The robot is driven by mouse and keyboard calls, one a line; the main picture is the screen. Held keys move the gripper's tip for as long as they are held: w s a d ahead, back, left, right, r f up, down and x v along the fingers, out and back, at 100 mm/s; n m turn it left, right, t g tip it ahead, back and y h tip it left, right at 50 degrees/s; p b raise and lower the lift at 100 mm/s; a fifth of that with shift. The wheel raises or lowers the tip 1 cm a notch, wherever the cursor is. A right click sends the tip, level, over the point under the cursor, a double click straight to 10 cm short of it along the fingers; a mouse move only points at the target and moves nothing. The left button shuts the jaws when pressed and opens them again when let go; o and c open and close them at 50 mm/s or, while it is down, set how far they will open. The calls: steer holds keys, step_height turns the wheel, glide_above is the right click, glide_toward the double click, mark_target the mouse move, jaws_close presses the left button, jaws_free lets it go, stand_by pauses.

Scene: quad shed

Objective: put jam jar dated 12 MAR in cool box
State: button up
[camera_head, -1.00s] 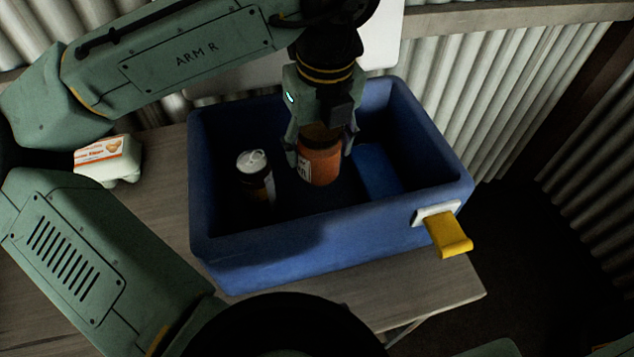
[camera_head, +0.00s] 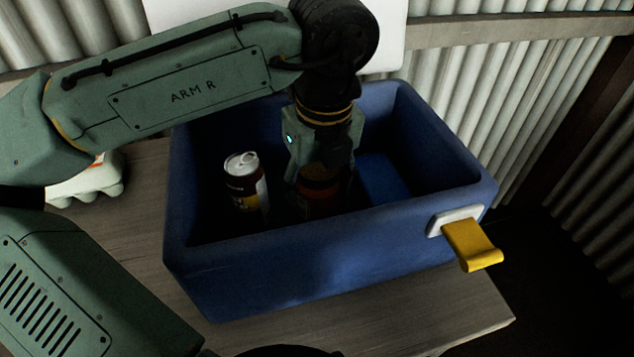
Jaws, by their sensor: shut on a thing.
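The cool box (camera_head: 300,265) is a blue open box on the table, with a yellow latch on its right front. My gripper (camera_head: 320,186) reaches down inside it and is shut on an orange-red jam jar (camera_head: 319,200) with a dark lid. The jar is upright and low in the box, in shadow; its lower part is hidden behind the front wall. I cannot tell whether it touches the floor. Its date cannot be read here.
A can (camera_head: 245,187) stands in the box left of the jar, and a blue block (camera_head: 381,180) lies to its right. The yellow latch (camera_head: 472,244) juts out at the front. An egg carton (camera_head: 88,184) sits on the wooden table (camera_head: 440,312) at left, partly behind my arm.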

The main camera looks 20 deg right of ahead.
steer(key=shift+f, duration=0.1)
steer(key=o, duration=1.6)
steer(key=shift+f, duration=0.1)
steer(key=r, duration=0.4)
steer(key=s+r, duration=0.1)
steer(key=r, duration=0.7)
steer(key=shift+s+d+r+p, duration=0.15)
steer(key=shift+s+p, duration=0.1)
steer(key=shift+p, duration=0.15)
